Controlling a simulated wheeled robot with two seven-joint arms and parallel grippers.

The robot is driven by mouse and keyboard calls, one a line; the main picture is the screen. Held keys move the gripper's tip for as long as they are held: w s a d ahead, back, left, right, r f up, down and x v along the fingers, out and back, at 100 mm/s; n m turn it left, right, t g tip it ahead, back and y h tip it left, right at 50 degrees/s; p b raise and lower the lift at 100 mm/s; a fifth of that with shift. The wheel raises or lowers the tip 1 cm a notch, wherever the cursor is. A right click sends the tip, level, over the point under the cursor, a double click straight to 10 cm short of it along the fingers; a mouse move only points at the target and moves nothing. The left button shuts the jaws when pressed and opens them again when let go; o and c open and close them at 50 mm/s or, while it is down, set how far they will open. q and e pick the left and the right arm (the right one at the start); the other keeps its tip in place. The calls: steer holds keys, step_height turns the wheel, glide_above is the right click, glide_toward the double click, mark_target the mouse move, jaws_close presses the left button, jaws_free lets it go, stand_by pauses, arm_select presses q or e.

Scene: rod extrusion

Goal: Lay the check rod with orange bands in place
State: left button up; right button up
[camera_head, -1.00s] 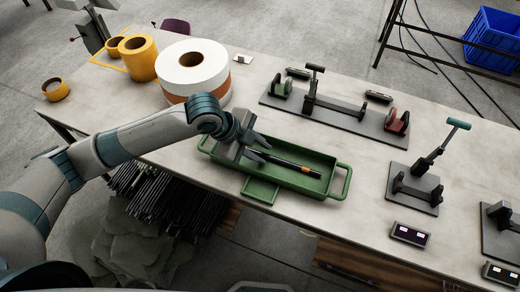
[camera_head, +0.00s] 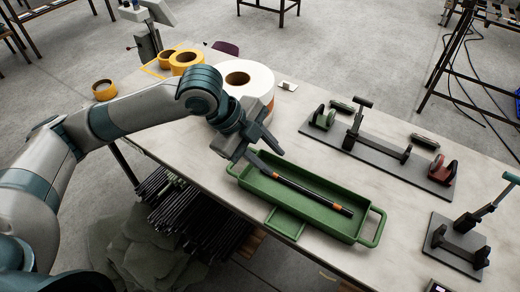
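The black check rod (camera_head: 313,193) with an orange band near its right end lies slanting in the long green tray (camera_head: 318,217). Its left end reaches up to my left gripper, by the tray's far left end. My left gripper (camera_head: 260,156) is above that end of the tray, its two fingers spread well wider than the rod, so it looks open. Whether it touches the rod is hard to tell. A grey fixture with a green block, a red block and a central clamp (camera_head: 385,148) stands to the right of the tray. My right gripper is not in view.
White and yellow rolls (camera_head: 246,80) stand behind my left arm. A second fixture with a lever (camera_head: 458,246) stands at the lower right. Table between tray and fixtures is clear.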

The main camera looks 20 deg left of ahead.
arm_select(q)
steer(key=shift+b+v, duration=0.3)
steer(key=shift+v, duration=1.85)
